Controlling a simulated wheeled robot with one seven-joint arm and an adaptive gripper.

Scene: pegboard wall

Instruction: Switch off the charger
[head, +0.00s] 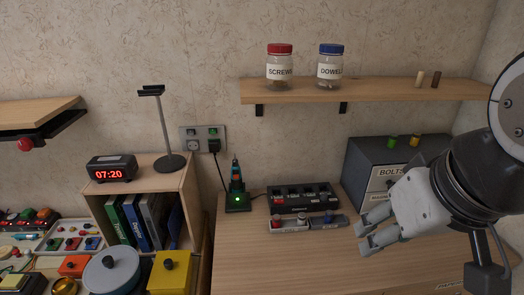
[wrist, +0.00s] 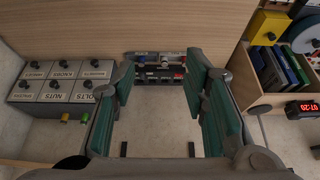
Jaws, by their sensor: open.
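My gripper (head: 370,230) is open and empty, over the right part of the bench, well right of the stand and socket. It also shows open in the wrist view (wrist: 163,78).
A black multi-slot box (head: 302,196) and a grey tray (head: 288,225) lie between the stand and my gripper. A shelf (head: 370,91) with two jars is above. Grey drawers (head: 365,165) stand right.

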